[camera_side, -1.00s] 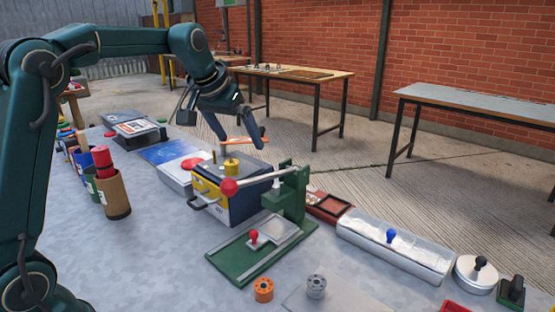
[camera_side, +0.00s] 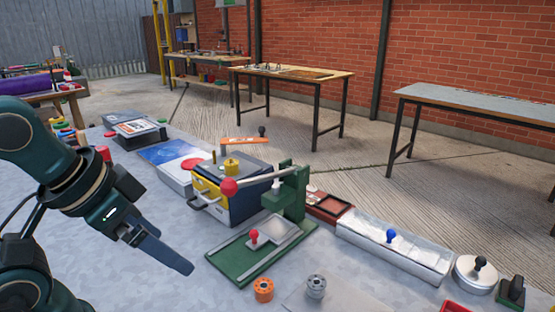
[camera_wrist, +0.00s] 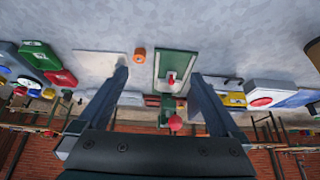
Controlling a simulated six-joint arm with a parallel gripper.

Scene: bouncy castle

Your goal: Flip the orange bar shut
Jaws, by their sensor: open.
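The orange bar (camera_side: 240,140) lies roughly level at the back edge of the table, behind the blue and yellow box (camera_side: 230,198). A black knob (camera_side: 262,131) stands near its right end. What the bar is fixed to is hidden. My gripper (camera_side: 188,267) is at the front left, well apart from the bar. In the wrist view my gripper (camera_wrist: 158,76) shows two fingers spread apart with nothing held between them. I cannot make out the orange bar in the wrist view.
A green press (camera_side: 290,190) with a red-knobbed lever stands right of the box. A green board (camera_side: 238,262), an orange spool (camera_side: 263,290) and a grey spool (camera_side: 316,286) lie in front. A silver tray (camera_side: 385,252) is at the right.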

